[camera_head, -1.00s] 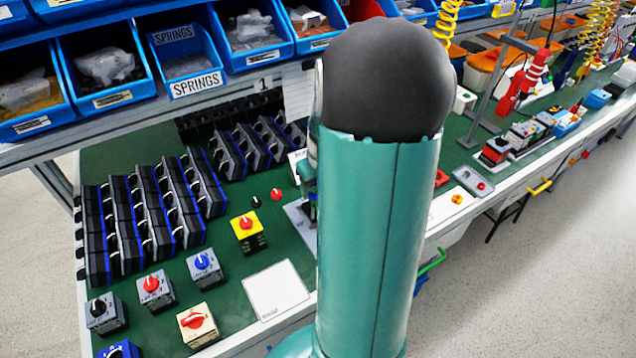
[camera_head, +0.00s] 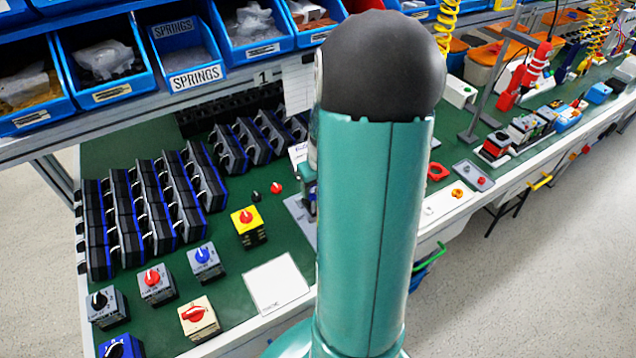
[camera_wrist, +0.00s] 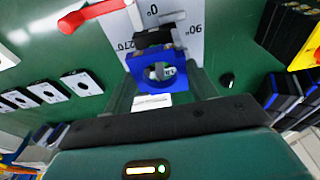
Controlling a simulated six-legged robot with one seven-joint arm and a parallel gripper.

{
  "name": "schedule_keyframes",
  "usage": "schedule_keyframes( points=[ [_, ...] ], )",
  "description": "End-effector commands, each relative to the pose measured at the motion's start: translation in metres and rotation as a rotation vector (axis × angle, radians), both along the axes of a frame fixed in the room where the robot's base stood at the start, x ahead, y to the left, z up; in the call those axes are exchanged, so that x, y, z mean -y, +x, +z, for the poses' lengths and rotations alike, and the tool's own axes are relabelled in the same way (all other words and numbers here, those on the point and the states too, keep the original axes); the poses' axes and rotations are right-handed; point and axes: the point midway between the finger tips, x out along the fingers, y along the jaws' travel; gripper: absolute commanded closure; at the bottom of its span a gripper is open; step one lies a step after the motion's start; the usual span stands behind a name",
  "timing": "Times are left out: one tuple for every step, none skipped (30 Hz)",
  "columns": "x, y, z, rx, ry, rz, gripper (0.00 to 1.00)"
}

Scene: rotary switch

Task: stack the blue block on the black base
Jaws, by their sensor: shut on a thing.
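The blue block (camera_wrist: 152,84), square with a round hole, sits between the fingers of my gripper (camera_wrist: 160,88) in the wrist view. My gripper is shut on it. The black base (camera_wrist: 152,44) shows just beyond the block, over a white plate (camera_wrist: 185,40) with angle marks. A grey piece shows above the base. In this view the block overlaps the base's near side; I cannot tell whether they touch. In the head view my arm hides the gripper, the block and most of the plate.
In the head view, black-and-blue modules (camera_head: 150,205) stand in rows on the green bench at left. Several knob switches, one on a yellow box (camera_head: 247,225), stand in front. A white sheet (camera_head: 275,286) lies near the edge. Blue bins (camera_head: 185,55) line the shelf above.

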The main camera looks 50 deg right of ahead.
Motion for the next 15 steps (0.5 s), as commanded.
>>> schedule_keyframes(
  points=[
    [-0.0002, 0.0, -0.0016, -0.001, 0.001, 0.0, 0.65],
    [-0.0002, -0.0001, -0.0025, -0.001, 0.001, 0.0, 0.65],
    [-0.0002, -0.0001, -0.0034, -0.001, 0.001, 0.0, 0.65],
    [-0.0002, 0.0, -0.0036, -0.001, 0.0, 0.0, 0.41],
    [-0.0001, 0.0, -0.0032, 0.0, 0.0, 0.0, 0.35],
    [-0.0001, 0.0, -0.0032, 0.0, 0.0, 0.0, 0.27],
    [-0.0001, 0.0001, -0.003, 0.0, 0.0, 0.0, 0.21],
    [-0.0001, 0.0, -0.0031, 0.0, 0.0, 0.0, 0.17],
    [-0.0001, 0.0001, -0.003, 0.0, 0.0, 0.0, 0.17],
    [-0.0001, 0.0001, -0.003, 0.0, 0.0, 0.0, 0.17],
    [-0.0001, 0.0001, -0.003, 0.0, 0.0, 0.0, 0.17],
    [-0.0001, 0.0001, -0.003, 0.0, 0.0, 0.0, 0.17],
    [-0.0001, 0.0001, -0.003, 0.0, 0.0, 0.0, 0.17],
    [-0.0001, 0.0001, -0.003, 0.0, 0.0, 0.0, 0.17],
    [-0.0001, 0.0001, -0.0029, 0.0, 0.0, 0.0, 0.17]
  ],
)
